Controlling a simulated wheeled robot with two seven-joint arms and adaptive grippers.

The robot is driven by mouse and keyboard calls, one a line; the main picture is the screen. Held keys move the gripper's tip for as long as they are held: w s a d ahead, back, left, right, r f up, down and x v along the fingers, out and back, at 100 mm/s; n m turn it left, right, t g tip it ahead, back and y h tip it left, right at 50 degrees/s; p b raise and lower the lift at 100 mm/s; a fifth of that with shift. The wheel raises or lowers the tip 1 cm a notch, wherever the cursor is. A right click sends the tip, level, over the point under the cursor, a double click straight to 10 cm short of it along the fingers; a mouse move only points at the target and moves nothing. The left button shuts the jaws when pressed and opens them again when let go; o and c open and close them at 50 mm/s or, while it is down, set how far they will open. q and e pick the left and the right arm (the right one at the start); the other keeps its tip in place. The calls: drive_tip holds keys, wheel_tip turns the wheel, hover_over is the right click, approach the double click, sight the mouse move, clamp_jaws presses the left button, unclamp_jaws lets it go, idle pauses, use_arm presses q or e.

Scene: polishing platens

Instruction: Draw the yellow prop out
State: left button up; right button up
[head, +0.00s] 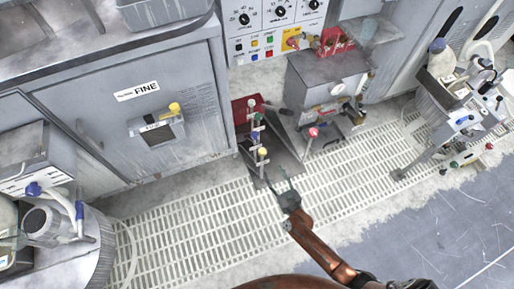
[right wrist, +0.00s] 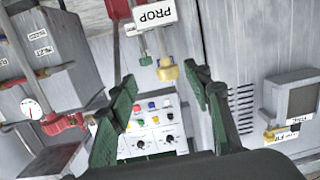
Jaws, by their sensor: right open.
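The yellow prop (head: 263,151) is a short rod with a yellow knob and a white tag, at the front of a row of tagged handles beside the dark grey machine. In the right wrist view the yellow knob (right wrist: 167,70) shows between the fingertips, with the white PROP label (right wrist: 153,18) above it. My right gripper (head: 277,183) is open, just in front of the prop in the head view. In the right wrist view its green fingers (right wrist: 158,80) are spread with nothing held. I cannot tell the exact gap to the knob. My left gripper is out of view.
A green-tipped handle (right wrist: 145,59) stands close beside the yellow knob. A red-knobbed lever (head: 313,132) stands to the right. The FINE cabinet (head: 180,75) is at left, with another yellow knob (head: 174,107). The slatted floor (head: 190,225) in front is mostly clear.

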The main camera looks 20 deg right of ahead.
sight(264, 155)
drive_tip(key=shift+m+t+h, duration=0.3)
drive_tip(key=shift+m+t, duration=0.1)
drive_tip(key=shift+t, duration=0.3)
drive_tip(key=w+r, duration=0.1)
drive_tip(key=w+a+b, duration=0.1)
drive_tip(key=w, duration=0.1)
drive_tip(key=w+r+b, duration=0.1)
drive_tip(key=w, duration=0.1)
drive_tip(key=shift+a+r, duration=0.2)
drive_tip(key=shift+r, duration=0.1)
drive_tip(key=w+b, duration=0.2)
drive_tip(key=w, duration=0.4)
drive_tip(key=shift+a+b, duration=0.1)
drive_tip(key=shift+b, duration=0.2)
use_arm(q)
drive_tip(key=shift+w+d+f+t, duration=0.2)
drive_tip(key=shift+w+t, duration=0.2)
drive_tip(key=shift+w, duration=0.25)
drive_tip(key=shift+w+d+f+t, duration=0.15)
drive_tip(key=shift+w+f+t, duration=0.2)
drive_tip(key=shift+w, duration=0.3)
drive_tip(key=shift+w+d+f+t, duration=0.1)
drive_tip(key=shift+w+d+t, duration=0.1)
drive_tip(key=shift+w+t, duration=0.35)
use_arm(e)
drive_tip(key=shift+w+r, duration=0.1)
drive_tip(key=shift+w, duration=0.5)
